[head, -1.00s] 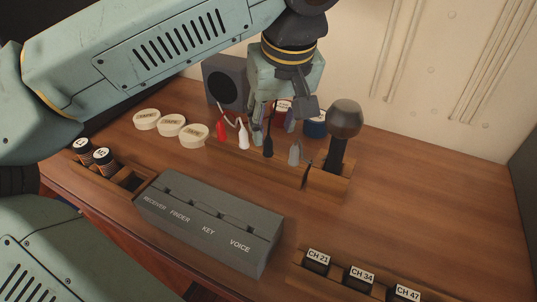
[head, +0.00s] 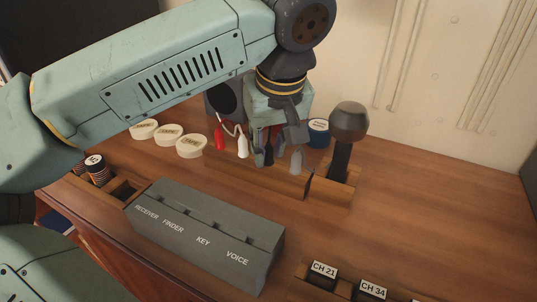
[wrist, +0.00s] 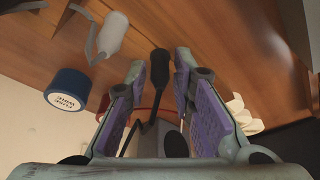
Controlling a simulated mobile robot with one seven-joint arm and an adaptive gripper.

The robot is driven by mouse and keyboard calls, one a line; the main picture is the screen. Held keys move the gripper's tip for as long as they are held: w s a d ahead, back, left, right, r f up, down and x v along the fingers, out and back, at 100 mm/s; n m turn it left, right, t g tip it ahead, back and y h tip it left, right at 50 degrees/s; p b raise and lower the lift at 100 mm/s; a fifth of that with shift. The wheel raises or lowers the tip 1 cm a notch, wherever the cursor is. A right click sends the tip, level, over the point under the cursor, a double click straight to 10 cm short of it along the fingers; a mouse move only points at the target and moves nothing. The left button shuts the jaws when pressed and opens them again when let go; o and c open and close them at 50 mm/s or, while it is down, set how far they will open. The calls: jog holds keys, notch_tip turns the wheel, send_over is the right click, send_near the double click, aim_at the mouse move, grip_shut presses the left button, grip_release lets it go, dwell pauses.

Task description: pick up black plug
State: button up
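The black plug (head: 268,155) hangs in a row of plugs along a wooden rack (head: 240,167) in the head view. In the wrist view the black plug (wrist: 160,62) shows between my two purple-padded fingers, with its dark cord running back toward the palm. My gripper (head: 270,148) is open and reaches down around the plug. In the wrist view my gripper (wrist: 160,72) shows a gap on both sides of the plug, so I see no clear contact. My fingers partly cover the plug in the head view.
A grey plug (head: 297,158) hangs close on the right, a white plug (head: 242,147) and a red plug (head: 219,139) on the left. A dark round-topped post (head: 348,122) and a blue tin (head: 318,135) stand nearby. A grey labelled box (head: 205,240) lies in front.

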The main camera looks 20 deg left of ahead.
aim_at(269, 144)
grip_shut()
jog(key=shift+r, duration=0.1)
jog(key=shift+r+p, duration=0.6)
jog(key=shift+p, duration=0.05)
jog(key=shift+p+v, duration=0.9)
jog(key=shift+v, duration=0.35)
jog(key=s+d+r+p, duration=0.1)
jog(key=s+d, duration=0.7)
jog(key=s, duration=0.4)
jog(key=shift+s+d, duration=0.3)
jog(key=shift+s, duration=0.05)
jog(key=shift+r, duration=0.1)
